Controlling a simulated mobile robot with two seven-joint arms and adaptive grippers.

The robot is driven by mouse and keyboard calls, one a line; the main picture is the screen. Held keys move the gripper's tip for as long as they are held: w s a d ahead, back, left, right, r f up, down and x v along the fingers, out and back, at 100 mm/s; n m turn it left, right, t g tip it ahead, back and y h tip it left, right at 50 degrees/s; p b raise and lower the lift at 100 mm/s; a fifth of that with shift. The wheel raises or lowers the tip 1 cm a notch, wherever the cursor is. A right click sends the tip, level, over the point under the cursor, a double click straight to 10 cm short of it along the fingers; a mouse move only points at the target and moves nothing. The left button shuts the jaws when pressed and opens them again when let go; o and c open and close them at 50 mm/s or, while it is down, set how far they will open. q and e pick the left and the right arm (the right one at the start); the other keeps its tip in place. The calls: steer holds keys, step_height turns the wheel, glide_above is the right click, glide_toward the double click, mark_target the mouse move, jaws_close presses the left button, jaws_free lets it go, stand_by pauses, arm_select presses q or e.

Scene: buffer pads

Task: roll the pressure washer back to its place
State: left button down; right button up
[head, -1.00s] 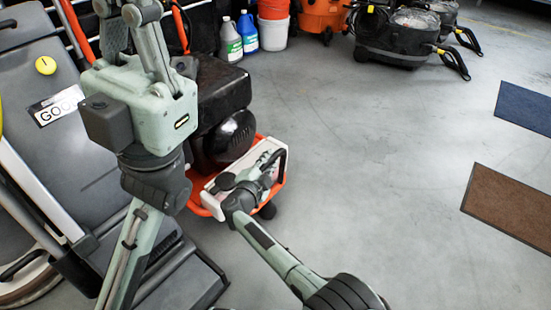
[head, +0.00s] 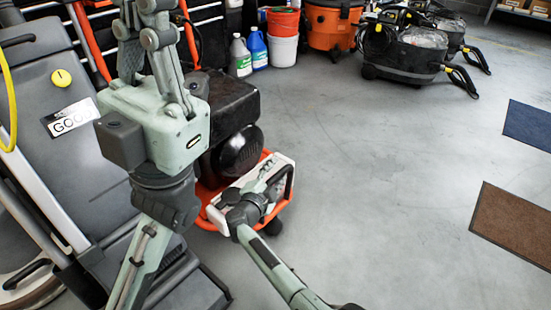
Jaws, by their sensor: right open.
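The pressure washer (head: 236,152) stands on the floor left of centre, with a black engine, an orange frame and a white front panel. My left gripper (head: 150,38) is large in front of the washer's left side, its fingers pointing up to the top edge. Its tips are not clear, so I cannot tell whether it is open. My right gripper (head: 268,182) is open at the white panel, close to a black handle-like part. I cannot tell whether it touches it. My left gripper and arm hide the washer's left part.
A grey floor machine (head: 70,150) stands close on the left. Jugs (head: 258,48), buckets (head: 284,42) and an orange vacuum (head: 328,28) line the back. Black machines (head: 402,52) stand back right. A brown mat (head: 514,222) and a blue mat (head: 528,124) lie right. Floor between is clear.

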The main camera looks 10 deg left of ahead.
step_height(320, 180, up, 8)
steer(key=shift+a+r, duration=0.1)
steer(key=shift+r, duration=0.55)
